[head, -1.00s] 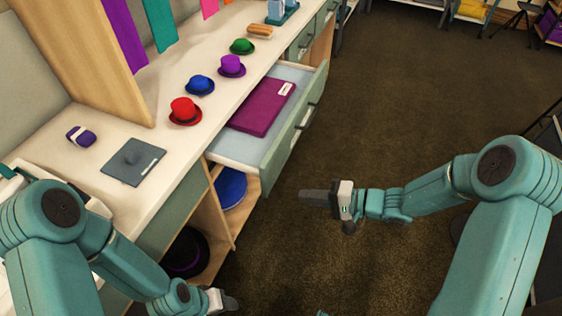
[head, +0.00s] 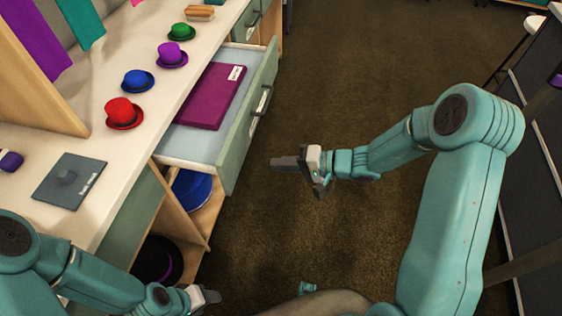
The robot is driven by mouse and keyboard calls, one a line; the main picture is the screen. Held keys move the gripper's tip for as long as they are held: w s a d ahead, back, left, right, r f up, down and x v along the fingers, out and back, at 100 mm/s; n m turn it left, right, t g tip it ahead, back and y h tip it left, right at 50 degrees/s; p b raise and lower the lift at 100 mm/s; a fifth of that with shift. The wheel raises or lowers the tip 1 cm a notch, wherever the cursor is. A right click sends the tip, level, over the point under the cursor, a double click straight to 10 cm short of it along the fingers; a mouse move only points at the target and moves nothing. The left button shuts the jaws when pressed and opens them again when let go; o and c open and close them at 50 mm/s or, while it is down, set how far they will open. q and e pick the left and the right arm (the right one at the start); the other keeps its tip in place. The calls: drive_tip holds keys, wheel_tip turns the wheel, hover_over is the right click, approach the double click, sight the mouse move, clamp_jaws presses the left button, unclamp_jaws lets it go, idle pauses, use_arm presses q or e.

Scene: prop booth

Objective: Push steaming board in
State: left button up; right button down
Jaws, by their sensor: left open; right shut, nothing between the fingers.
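The white counter (head: 100,190) holds red (head: 124,112), blue (head: 137,80), purple (head: 171,54) and green (head: 181,31) hats and a grey plate (head: 70,181). Below are open shelves with a blue hat (head: 192,190). The brown floor (head: 350,70) is clear ahead.

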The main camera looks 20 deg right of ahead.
sight(233, 161)
drive_tip(key=x, duration=0.3)
drive_tip(key=b+x, duration=0.1)
drive_tip(key=x, duration=0.2)
drive_tip(key=r+x, duration=0.1)
drive_tip(key=x, duration=0.3)
drive_tip(key=shift+w+a+b, duration=0.15)
drive_tip(key=shift+a+b, duration=0.05)
drive_tip(key=shift+b, duration=0.1)
use_arm(q)
drive_tip(key=shift+s+f, duration=0.2)
drive_tip(key=shift+f, duration=0.75)
use_arm(e)
drive_tip(key=shift+a, duration=0.1)
